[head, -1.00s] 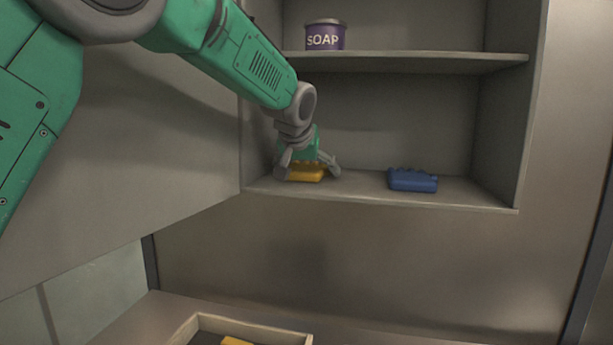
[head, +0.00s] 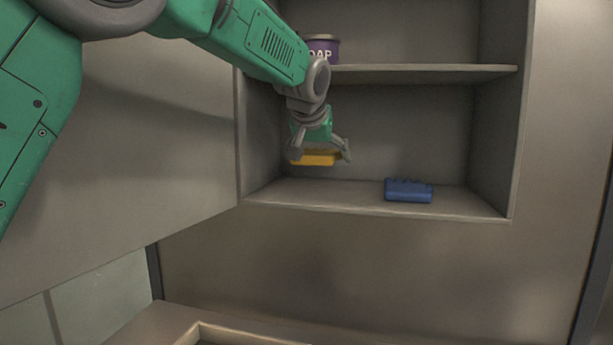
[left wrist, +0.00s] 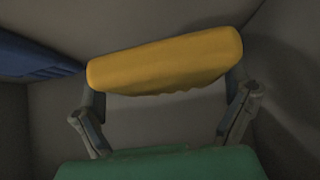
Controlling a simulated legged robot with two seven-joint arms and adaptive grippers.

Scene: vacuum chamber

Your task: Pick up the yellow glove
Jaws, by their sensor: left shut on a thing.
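The yellow glove (head: 316,159) is held by my left gripper (head: 320,152) above the lower shelf, near its left side. In the left wrist view the yellow glove (left wrist: 165,62) spans between the two fingers of my left gripper (left wrist: 163,88), which are closed on its ends. In the head view a gap shows between the glove and the shelf board. My right gripper is in neither view.
A blue glove-like item (head: 408,190) lies on the lower shelf (head: 330,197) to the right. A purple soap can (head: 322,48) stands on the upper shelf (head: 430,73), partly behind my arm. A tray (head: 235,333) shows at the bottom edge.

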